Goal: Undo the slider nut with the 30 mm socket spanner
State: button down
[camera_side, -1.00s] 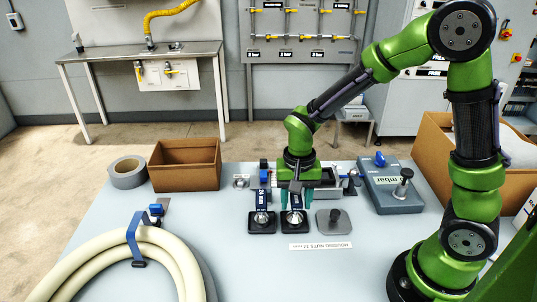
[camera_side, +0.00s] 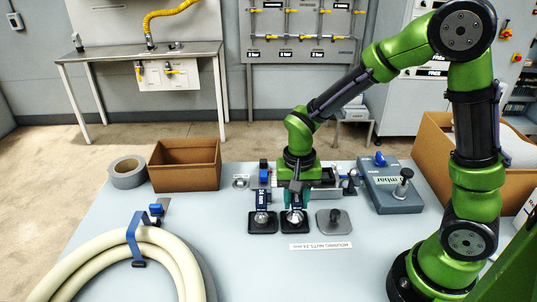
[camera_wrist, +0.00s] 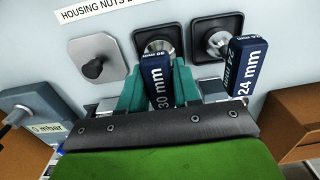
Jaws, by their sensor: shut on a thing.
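The 30 mm socket spanner (camera_wrist: 160,88) has a dark blue labelled handle and stands at a square black holder (camera_wrist: 165,38). My gripper (camera_wrist: 160,80) has its teal fingers on both sides of this handle and is shut on it. In the side view my gripper (camera_side: 297,201) is low over the middle holder, with the spanner's socket end still at the holder. The 24 mm spanner (camera_wrist: 247,68) stands in the neighbouring holder, apart from the fingers. The sheeter (camera_side: 328,178) is partly hidden behind my gripper. I cannot pick out the slider nut.
A grey plate with a dark knob (camera_side: 334,220) lies right of the holders. A grey mbar gauge box (camera_side: 392,188) stands further right. A brown carton (camera_side: 185,165), tape roll (camera_side: 127,173) and coiled hose (camera_side: 150,245) are left.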

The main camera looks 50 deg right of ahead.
jog(key=shift+r, duration=2.35)
jog(key=c, duration=1.4)
grip_release()
grip_shut()
jog(key=shift+r, duration=0.1)
notch_tip(320, 180, up, 8)
jog(key=w, duration=2.1)
jog(key=shift+d+f, duration=0.15)
jog(key=shift+f, duration=2.45)
jog(key=shift+d+f, duration=0.1)
jog(key=shift+f, duration=2.5)
